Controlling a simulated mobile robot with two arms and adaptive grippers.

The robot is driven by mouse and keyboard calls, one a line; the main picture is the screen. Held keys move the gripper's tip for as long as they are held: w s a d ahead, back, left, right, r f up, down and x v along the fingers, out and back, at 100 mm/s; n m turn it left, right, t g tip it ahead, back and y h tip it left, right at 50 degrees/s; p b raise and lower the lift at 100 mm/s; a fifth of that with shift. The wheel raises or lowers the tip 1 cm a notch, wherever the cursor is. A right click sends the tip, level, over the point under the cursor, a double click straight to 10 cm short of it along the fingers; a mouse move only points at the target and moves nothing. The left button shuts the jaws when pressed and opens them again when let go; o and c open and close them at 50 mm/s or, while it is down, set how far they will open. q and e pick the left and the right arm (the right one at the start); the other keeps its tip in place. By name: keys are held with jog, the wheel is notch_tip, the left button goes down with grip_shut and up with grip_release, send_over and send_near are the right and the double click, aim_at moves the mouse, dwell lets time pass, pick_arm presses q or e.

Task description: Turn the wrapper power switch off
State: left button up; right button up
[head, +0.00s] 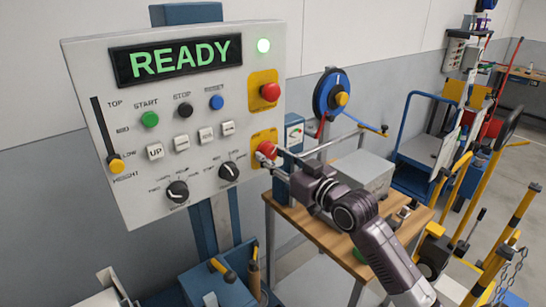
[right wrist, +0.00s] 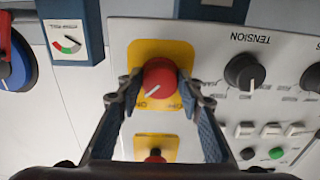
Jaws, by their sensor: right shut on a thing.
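The wrapper power switch, a red rotary knob (head: 268,148), sits on a yellow plate at the panel's lower right edge. In the right wrist view the red knob (right wrist: 158,74) has a white pointer line slanting toward the lower left, seen upside down. My right gripper (head: 266,156) is shut on the knob, one finger on each side of it. The small plate labels are too blurred to read. My left gripper is not in view.
A red push button (head: 270,92) on another yellow plate sits above the switch. The tension knob (head: 229,172) is close to its left. A wooden bench (head: 290,212) with a grey box (head: 358,172) stands behind my right arm. Carts and yellow posts crowd the right side.

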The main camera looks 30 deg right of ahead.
jog(key=shift+n, duration=0.3)
jog(key=shift+c, duration=0.2)
jog(key=n, duration=0.3)
jog(key=shift+n, duration=0.3)
jog(key=n+p, duration=0.1)
jog(key=n, duration=0.3)
jog(key=shift+d+r+n, duration=0.1)
jog(key=shift+n, duration=0.2)
jog(key=n+p, duration=0.1)
jog(key=n, duration=0.8)
jog(key=shift+p, duration=0.4)
jog(key=shift+n, duration=0.3)
jog(key=o, duration=1.2)
